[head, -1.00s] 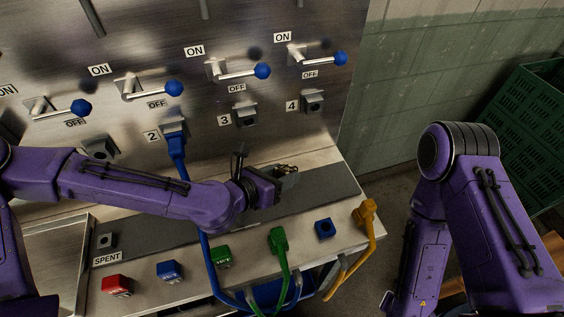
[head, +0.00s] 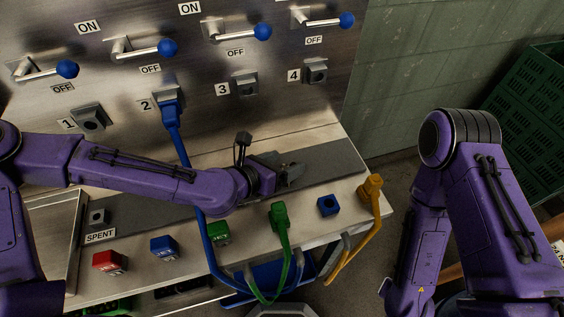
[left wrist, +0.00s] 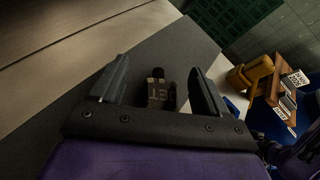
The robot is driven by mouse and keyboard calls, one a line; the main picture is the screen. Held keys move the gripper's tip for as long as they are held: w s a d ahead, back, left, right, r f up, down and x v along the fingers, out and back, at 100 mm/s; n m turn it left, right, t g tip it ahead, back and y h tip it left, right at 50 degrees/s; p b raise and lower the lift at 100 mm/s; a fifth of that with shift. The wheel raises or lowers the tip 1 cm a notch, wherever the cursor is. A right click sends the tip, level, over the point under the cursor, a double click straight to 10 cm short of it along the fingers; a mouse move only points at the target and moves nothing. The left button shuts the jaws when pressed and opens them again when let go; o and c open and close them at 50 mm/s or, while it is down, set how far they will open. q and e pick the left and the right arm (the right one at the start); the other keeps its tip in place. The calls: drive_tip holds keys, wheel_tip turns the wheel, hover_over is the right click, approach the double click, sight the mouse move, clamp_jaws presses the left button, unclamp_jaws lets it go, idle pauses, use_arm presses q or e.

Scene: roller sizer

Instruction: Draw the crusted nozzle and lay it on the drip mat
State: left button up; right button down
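My left gripper (head: 291,175) hovers low over the dark grey mat strip (head: 322,160) on the bench, right of its middle. In the left wrist view the gripper (left wrist: 158,70) has its fingers spread. A small dark brown nozzle-like piece (left wrist: 160,92) with a partly legible letter label sits between them over the mat (left wrist: 172,50), with gaps on both sides. I cannot tell whether it touches the mat. In the head view the gripper hides it. A blue plug (head: 170,115) with a blue hose is in socket 2. My right gripper is out of view.
Sockets 1 (head: 91,118), 3 (head: 245,83) and 4 (head: 316,71) are empty. A red block (head: 109,261), blue blocks (head: 163,247), a green block (head: 218,234), a green plug (head: 280,217) and an orange plug (head: 371,188) line the front edge. A green crate (head: 535,120) stands at right.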

use_arm(q)
drive_tip(key=shift+s, duration=0.15)
drive_tip(key=shift+s+a+r, duration=0.2)
drive_tip(key=shift+a, duration=0.1)
drive_tip(key=b+v, duration=0.1)
drive_tip(key=v, duration=0.2)
drive_tip(key=shift+s+a+r, duration=0.1)
drive_tip(key=shift+a, duration=0.15)
drive_tip(key=p+v, duration=0.2)
drive_tip(key=p, duration=0.2)
drive_tip(key=p+v, duration=0.3)
drive_tip(key=p, duration=0.1)
drive_tip(key=shift+s+r, duration=0.1)
drive_tip(key=shift+r, duration=0.4)
drive_tip(key=shift+s+a+f+p, duration=0.1)
drive_tip(key=shift+s+a+p, duration=0.15)
drive_tip(key=shift+p, duration=0.25)
drive_tip(key=shift+s+f, duration=0.1)
drive_tip(key=shift+f, duration=0.05)
